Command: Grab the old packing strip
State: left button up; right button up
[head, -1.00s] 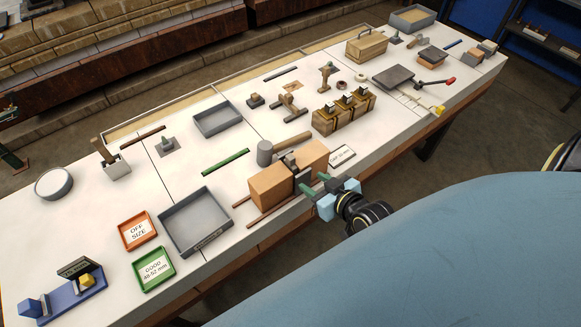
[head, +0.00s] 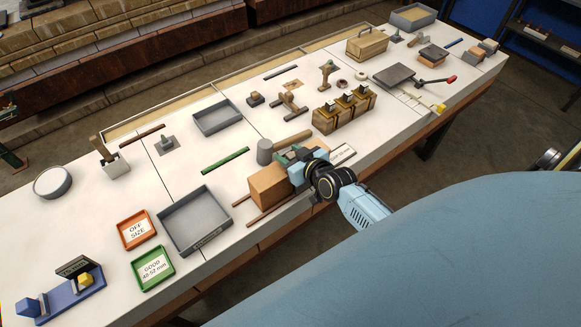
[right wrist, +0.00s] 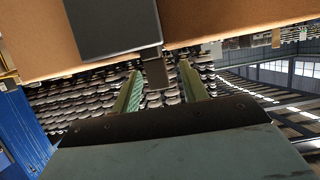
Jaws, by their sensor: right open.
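The brown wooden block (head: 268,188) stands at the table's front edge; its right part is hidden behind my right gripper (head: 290,156). In the right wrist view the block (right wrist: 210,20) fills the top, with a dark grey plate (right wrist: 112,25) across it. A short grey-brown tab, which looks like the end of the old packing strip (right wrist: 156,73), sticks out below the plate. My right gripper (right wrist: 158,80) is open, with one green finger on each side of the tab and visible gaps to both. My left gripper is not in view.
A mallet (head: 283,143) lies just behind the block. A white label card (head: 342,154) lies right of my gripper. Thin brown rods (head: 270,214) lie at the front edge. A grey tray (head: 195,220) stands left; a green strip (head: 225,160) lies behind.

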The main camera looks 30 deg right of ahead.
jog(key=shift+x, duration=0.85)
jog(key=shift+f, duration=0.1)
jog(key=shift+c, duration=0.2)
grip_shut()
